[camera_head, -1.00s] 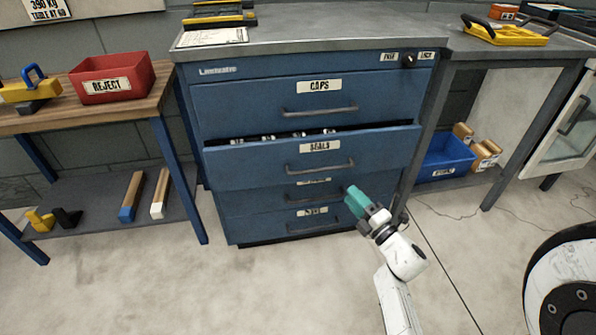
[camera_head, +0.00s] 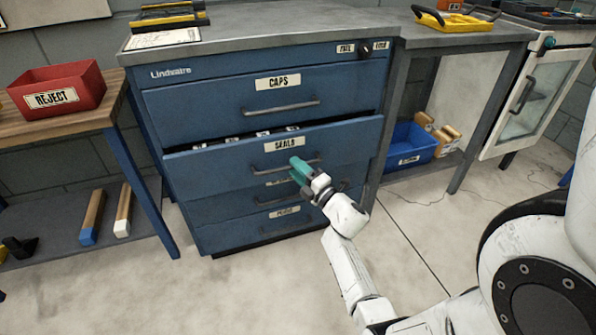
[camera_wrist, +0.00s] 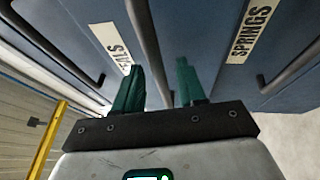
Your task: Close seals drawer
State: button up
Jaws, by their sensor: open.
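The seals drawer (camera_head: 350,144) is the second drawer down in the blue cabinet. It stands partly pulled out, with a dark gap and small pale items showing behind its top edge. Its bar handle (camera_head: 268,172) is below the SEALS label (camera_head: 287,143). My gripper (camera_head: 296,164) has green fingers and is at the right part of that handle; contact cannot be told in the head view. In the wrist view my gripper (camera_wrist: 159,85) is open, with the seals drawer's handle (camera_wrist: 148,45) running toward the space between the fingers. The SPRINGS label (camera_wrist: 251,29) is to the right.
The caps drawer (camera_head: 200,108) above looks shut, as do the lower drawers. A bench with a red REJECT bin (camera_head: 60,90) stands left. A blue bin (camera_head: 408,147) sits on a low shelf to the right. The floor before the cabinet is clear.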

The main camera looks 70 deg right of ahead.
jog(key=shift+c, duration=0.2)
grip_shut()
dwell(0.4)
